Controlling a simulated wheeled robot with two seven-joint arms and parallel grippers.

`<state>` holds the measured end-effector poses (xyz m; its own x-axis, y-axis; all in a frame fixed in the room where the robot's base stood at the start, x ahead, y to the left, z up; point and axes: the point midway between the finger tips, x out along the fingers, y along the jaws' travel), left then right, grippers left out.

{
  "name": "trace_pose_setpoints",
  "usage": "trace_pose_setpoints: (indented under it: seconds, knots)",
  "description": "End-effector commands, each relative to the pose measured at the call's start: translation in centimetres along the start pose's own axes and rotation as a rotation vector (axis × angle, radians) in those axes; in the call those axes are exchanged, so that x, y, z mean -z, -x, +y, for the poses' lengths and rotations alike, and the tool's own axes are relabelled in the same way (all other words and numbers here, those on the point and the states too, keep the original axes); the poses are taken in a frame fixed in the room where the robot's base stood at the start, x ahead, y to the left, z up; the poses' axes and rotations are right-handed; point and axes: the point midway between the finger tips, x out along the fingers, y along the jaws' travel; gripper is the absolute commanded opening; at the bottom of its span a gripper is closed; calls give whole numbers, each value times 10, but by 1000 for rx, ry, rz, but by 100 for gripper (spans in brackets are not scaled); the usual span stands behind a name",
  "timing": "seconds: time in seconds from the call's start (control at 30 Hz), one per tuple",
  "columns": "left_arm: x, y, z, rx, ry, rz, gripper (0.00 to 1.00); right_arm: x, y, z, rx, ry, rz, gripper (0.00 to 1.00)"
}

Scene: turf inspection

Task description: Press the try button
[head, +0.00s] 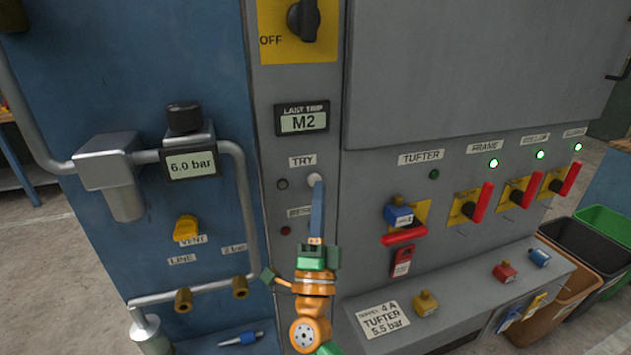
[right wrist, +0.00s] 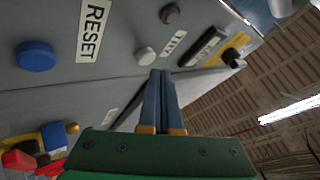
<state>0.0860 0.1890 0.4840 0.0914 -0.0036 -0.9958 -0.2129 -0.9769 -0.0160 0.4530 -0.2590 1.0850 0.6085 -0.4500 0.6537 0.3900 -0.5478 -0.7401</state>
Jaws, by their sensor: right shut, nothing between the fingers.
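The TRY label (head: 302,161) is on the grey panel column, with a white round button (head: 314,179) below it on the right and a dark round lamp or button (head: 282,184) on the left. My right gripper (head: 318,186) comes up from below, shut and empty, with its blue fingertips at the white button's lower edge. In the right wrist view the white button (right wrist: 146,55) is just beyond and left of the shut fingertips (right wrist: 160,73), near the TRY label (right wrist: 173,42). I cannot tell whether they touch. My left gripper is not in view.
A blue button (right wrist: 36,56) and RESET label (right wrist: 95,28) are close by. The "LAST TRIP M2" display (head: 302,119) and yellow OFF switch (head: 300,25) are above. Pipes with a 6.0 bar gauge (head: 190,164) stand left; red-handled switches (head: 481,202) are right.

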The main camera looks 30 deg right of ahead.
Motion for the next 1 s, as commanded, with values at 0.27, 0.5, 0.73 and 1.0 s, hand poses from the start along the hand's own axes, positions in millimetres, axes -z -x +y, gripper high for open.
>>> trace_pose_setpoints:
  seconds: [0.27,0.5,0.73,1.0]
  knots:
    - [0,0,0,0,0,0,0,0,0,0,0,0,0,0]
    - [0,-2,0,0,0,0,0,-2,-3,2,1,0,1,0]
    - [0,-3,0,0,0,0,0,-4,-6,4,0,0,0,0]
    - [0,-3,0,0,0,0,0,-5,-6,5,0,0,0,0]
